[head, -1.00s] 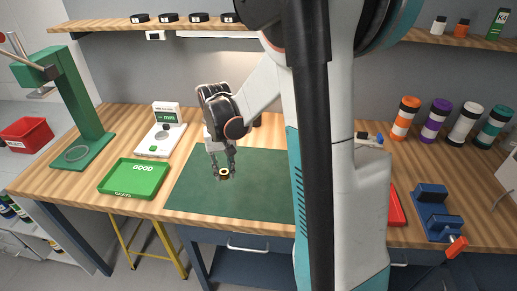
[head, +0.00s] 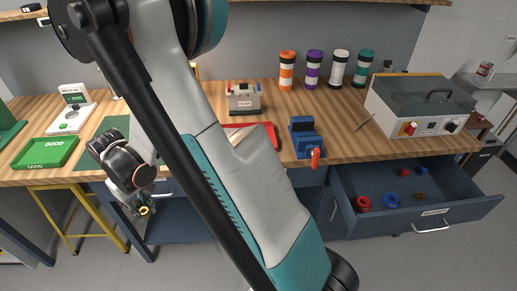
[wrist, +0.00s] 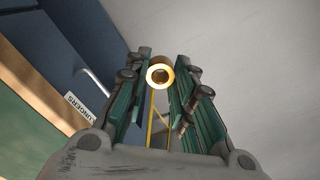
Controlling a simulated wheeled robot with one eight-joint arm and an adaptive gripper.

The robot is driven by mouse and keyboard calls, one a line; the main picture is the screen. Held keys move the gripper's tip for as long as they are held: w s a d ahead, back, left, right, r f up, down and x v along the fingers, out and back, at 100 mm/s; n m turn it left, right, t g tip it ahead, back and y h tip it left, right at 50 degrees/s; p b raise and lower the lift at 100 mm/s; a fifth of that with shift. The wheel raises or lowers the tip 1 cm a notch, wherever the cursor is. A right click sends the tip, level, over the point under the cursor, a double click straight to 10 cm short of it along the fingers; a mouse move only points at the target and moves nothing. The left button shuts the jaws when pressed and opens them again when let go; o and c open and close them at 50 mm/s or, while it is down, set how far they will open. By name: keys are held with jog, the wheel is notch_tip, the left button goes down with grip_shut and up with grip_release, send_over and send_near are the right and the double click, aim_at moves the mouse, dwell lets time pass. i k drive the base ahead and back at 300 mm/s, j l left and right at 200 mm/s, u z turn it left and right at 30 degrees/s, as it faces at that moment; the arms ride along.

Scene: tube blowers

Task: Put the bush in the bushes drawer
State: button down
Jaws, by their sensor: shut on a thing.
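The bush, a small brass ring (head: 144,210), is held between the fingertips of my gripper (head: 140,204), in front of the table's front edge at lower left in the head view. In the wrist view the bush (wrist: 160,76) shows its round hole, with the fingers of my gripper (wrist: 163,68) closed on either side. An open drawer (head: 412,216) under the right of the bench holds several red, blue and brass-coloured pieces. Its front label is too small to read. My gripper is far to the left of it.
A shut drawer front labelled "...UNGERS" (wrist: 82,107) with a handle is close to my gripper. A blue vise (head: 305,138), red tray (head: 276,135) and grey machine (head: 418,104) stand on the bench. The green GOOD tray (head: 46,153) is at left. Floor in front is clear.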

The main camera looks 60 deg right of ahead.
aim_at(437, 195)
jog(key=k+z, duration=0.15)
jog(key=z, duration=0.3)
jog(key=k+z, duration=0.15)
jog(key=z, duration=0.25)
jog(key=k+l+z, duration=0.1)
jog(key=z, duration=0.35)
jog(key=i+l+z, duration=0.1)
jog(key=l+z, duration=0.25)
jog(key=i+l+z, duration=0.15)
jog(key=z, duration=0.25)
jog(key=i+l+z, duration=0.2)
jog(key=z, duration=0.15)
jog(key=i, duration=0.2)
